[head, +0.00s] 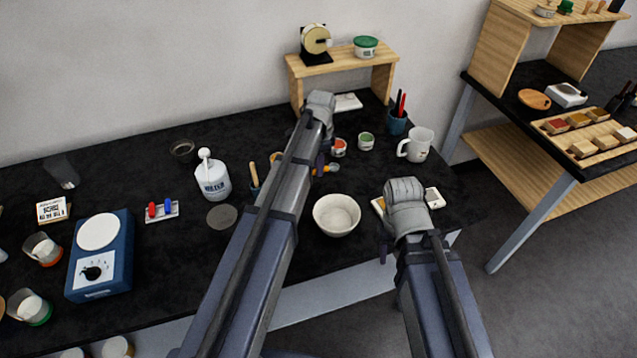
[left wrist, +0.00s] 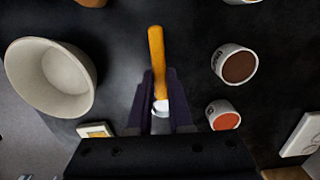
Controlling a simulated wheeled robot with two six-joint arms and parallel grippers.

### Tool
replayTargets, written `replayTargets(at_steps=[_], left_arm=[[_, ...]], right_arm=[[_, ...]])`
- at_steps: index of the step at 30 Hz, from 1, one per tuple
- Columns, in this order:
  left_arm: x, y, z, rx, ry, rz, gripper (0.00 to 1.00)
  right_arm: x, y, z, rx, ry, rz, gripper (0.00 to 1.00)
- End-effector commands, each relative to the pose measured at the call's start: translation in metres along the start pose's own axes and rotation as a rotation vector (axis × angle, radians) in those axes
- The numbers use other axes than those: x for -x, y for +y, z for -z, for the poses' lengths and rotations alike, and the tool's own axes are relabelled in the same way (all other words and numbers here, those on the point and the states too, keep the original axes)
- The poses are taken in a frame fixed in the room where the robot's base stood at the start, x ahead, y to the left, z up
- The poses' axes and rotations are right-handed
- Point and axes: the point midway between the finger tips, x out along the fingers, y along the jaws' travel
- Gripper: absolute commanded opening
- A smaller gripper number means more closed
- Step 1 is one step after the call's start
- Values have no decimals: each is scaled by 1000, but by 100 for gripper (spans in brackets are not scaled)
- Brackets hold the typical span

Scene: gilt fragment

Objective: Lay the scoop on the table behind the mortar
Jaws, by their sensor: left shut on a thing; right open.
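The white mortar (head: 337,215) stands upright on the black table near its front edge. It also shows at the left of the left wrist view (left wrist: 50,77). My left gripper (left wrist: 161,112) is shut on the scoop (left wrist: 157,65), whose orange-yellow handle points away from the jaws. A pale part of the scoop sits between the fingers. In the head view my left gripper (head: 319,165) is just behind the mortar, and my own arm hides most of the scoop. I cannot tell whether the scoop touches the table. My right gripper (head: 384,248) is open, right of the mortar, mostly hidden by its arm.
An orange-filled pot (head: 338,147) and a green one (head: 366,141) stand behind the left gripper. A brown-filled pot (left wrist: 236,65) shows in the wrist view. A white mug (head: 416,145) and a blue pen cup (head: 397,121) are at right. A wooden shelf (head: 340,62) stands at the back.

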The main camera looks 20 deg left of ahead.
Motion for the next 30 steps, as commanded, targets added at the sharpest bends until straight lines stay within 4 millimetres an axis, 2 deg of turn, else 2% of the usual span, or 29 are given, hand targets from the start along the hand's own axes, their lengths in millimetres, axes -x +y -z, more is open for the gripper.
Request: replayTargets(at_steps=[1,8,17,30], left_arm=[[-6,0,0,0,0,0,0],[-9,0,0,0,0,0,0],[-43,0,2,0,0,0,0],[-46,0,2,0,0,0,0]], right_arm=[[-6,0,0,0,0,0,50],[-9,-1,0,0,0,0,50],[-42,-4,2,0,0,0,50],[-45,-4,3,0,0,0,50]])
